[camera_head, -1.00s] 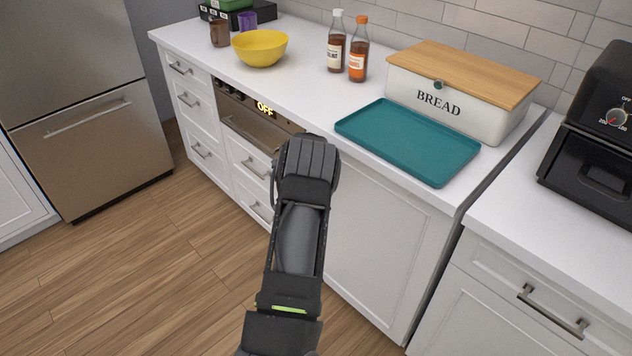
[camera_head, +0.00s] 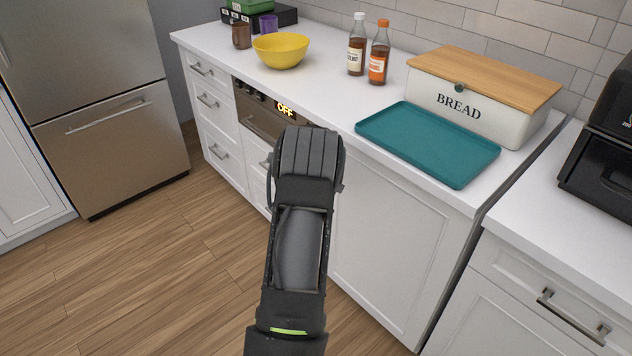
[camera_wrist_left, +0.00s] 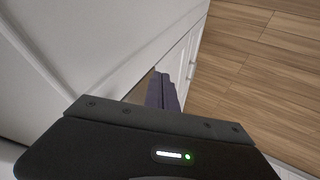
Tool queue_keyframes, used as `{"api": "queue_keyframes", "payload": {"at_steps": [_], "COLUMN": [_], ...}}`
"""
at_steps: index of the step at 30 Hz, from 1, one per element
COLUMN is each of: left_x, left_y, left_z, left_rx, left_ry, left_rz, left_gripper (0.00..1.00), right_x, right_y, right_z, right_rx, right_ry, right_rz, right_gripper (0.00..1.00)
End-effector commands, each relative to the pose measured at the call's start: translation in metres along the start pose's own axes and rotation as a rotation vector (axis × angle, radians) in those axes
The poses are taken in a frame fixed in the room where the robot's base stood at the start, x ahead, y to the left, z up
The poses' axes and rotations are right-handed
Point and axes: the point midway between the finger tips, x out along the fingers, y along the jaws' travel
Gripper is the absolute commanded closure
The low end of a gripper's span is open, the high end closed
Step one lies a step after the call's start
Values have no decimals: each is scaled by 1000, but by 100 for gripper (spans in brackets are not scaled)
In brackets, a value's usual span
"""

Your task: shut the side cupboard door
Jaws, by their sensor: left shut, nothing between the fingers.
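The side cupboard door appears to be the white panel (camera_head: 395,235) under the right end of the counter in the head view. It looks about flush with the cabinet front, but my arm hides its left edge and I see no handle on it. A white panel (camera_wrist_left: 75,45) also fills the left of the left wrist view, close by. My left gripper (camera_wrist_left: 163,90) shows there with its dark fingers together and empty, beside the cabinet front; I cannot tell if it touches. In the head view my arm covers the gripper. My right gripper is out of view.
The white counter (camera_head: 330,105) holds a teal tray (camera_head: 428,143), a bread box (camera_head: 480,105), two bottles and a yellow bowl (camera_head: 281,50). Drawers (camera_head: 210,102) and an oven (camera_head: 262,122) lie left of the door. The wood floor (camera_head: 150,265) in front is clear.

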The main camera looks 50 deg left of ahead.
Motion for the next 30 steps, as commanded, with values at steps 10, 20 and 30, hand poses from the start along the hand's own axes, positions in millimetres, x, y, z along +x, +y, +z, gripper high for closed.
{"api": "queue_keyframes", "payload": {"at_steps": [10,20,30], "left_x": [-48,-49,-49], "left_y": [-2,-3,-3], "left_z": [0,0,-1], "left_rx": [0,-1,1], "left_ry": [0,1,3], "left_rz": [-4,-5,-5], "left_gripper": [100,100,100], "right_x": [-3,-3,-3], "right_y": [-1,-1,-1], "right_z": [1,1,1], "right_rx": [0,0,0], "right_ry": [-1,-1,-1], "right_rz": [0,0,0], "right_gripper": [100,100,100]}}
